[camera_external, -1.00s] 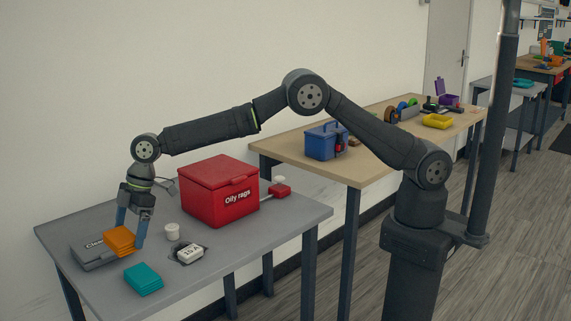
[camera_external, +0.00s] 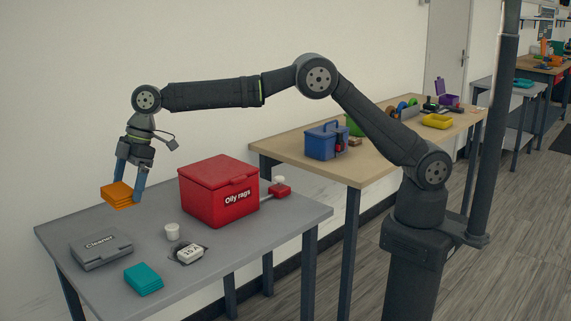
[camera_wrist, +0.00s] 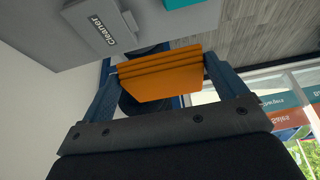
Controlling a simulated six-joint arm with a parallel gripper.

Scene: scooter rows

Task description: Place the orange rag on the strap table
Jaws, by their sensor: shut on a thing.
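The orange rag (camera_external: 118,195) is a folded stack held in the air above the left end of the grey table. My gripper (camera_external: 126,190) is shut on it, one finger on each side. The wrist view also shows the orange rag (camera_wrist: 160,76) between the two fingers of my gripper (camera_wrist: 158,72). Which table is the strap table cannot be told from any label. A wooden-topped table (camera_external: 285,148) stands behind and to the right, with a blue toolbox (camera_external: 327,141) and several small items on it.
The grey table (camera_external: 220,255) bears a grey Cleaner case (camera_external: 101,251), a teal folded rag (camera_external: 143,279), a white cup (camera_external: 172,231), a small white timer-like block (camera_external: 189,253) and a red Oily rags bin (camera_external: 218,192). Further tables (camera_external: 507,92) stand at the far right.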

